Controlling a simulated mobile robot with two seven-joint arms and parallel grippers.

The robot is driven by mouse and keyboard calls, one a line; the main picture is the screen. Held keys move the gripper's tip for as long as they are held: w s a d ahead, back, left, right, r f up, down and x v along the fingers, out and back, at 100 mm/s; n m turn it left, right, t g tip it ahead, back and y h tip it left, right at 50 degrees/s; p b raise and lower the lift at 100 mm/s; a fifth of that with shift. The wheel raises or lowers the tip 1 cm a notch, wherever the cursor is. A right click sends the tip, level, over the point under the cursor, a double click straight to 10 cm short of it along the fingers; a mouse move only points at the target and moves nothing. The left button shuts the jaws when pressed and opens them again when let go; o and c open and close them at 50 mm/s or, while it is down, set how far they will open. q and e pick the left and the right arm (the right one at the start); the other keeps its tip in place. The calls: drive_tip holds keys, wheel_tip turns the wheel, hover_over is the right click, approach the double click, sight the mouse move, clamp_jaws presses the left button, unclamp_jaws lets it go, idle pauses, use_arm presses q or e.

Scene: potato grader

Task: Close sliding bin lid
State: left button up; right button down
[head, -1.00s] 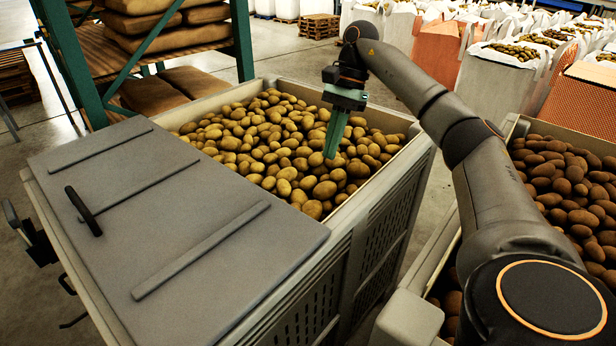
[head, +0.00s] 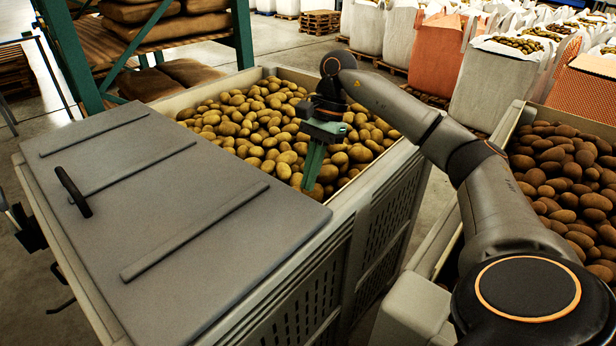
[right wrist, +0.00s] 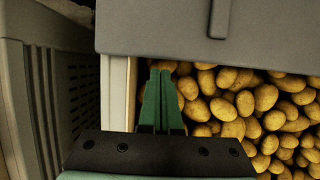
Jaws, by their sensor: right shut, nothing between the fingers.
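The grey sliding lid (head: 150,205) covers the near left part of a grey bin (head: 385,200). It has raised ribs and a black handle (head: 73,192) at its left side. Yellow potatoes (head: 250,125) show in the uncovered far part. My right gripper (head: 310,185) is shut and empty, pointing down over the potatoes just beyond the lid's right edge. In the right wrist view its green fingers (right wrist: 160,100) are together beside the bin's rim (right wrist: 118,95), close to the lid's edge (right wrist: 205,35). I cannot tell whether they touch the lid. My left gripper is not in view.
A second bin (head: 512,115) of darker potatoes (head: 565,190) stands at the right, with a narrow gap between the bins. A green rack (head: 243,35) with stacked sacks (head: 165,30) is behind. Big bags (head: 490,85) stand at the back right.

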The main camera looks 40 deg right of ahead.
sight(290, 199)
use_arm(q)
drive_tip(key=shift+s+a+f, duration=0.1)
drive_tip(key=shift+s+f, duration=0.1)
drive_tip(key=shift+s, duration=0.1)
use_arm(e)
drive_tip(key=shift+a, duration=0.35)
drive_tip(key=a, duration=0.4)
drive_tip(key=shift+s, duration=0.2)
drive_tip(key=shift+a, duration=0.25)
use_arm(q)
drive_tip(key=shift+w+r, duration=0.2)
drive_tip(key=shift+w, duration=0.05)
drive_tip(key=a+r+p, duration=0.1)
drive_tip(key=p, duration=0.1)
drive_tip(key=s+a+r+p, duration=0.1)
drive_tip(key=p, duration=0.1)
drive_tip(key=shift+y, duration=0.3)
use_arm(e)
drive_tip(key=v, duration=1.2)
drive_tip(key=shift+d+r, duration=0.25)
